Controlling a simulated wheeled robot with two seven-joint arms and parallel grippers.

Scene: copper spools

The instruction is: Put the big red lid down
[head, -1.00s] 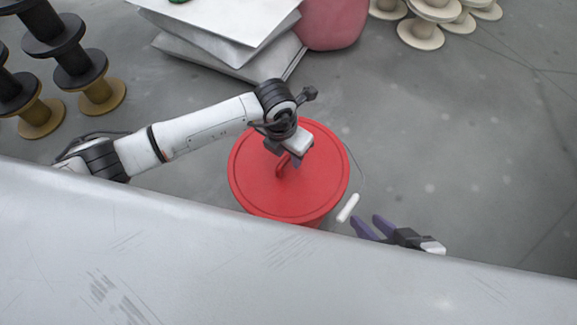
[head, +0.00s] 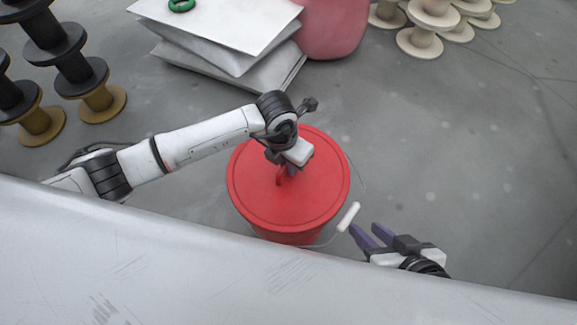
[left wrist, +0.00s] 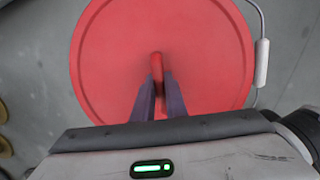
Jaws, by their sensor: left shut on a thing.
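The big red lid (head: 250,190) is round with a raised bar handle, and it lies level over the mouth of a red bucket (head: 285,238). I cannot tell whether it touches the rim all round. My left gripper (head: 285,174) reaches in from the left and is shut on the lid's handle. In the left wrist view the two purple fingers (left wrist: 160,82) pinch the red handle (left wrist: 157,62), and the lid (left wrist: 110,50) fills the upper middle.
A pale grey surface (head: 200,270) crosses the foreground and hides the bucket's foot. Dark and tan spools (head: 80,75) stand at left, stacked white slabs (head: 225,40) and a pink container (head: 333,25) behind, cream spools (head: 420,40) at back right. The floor at right is clear.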

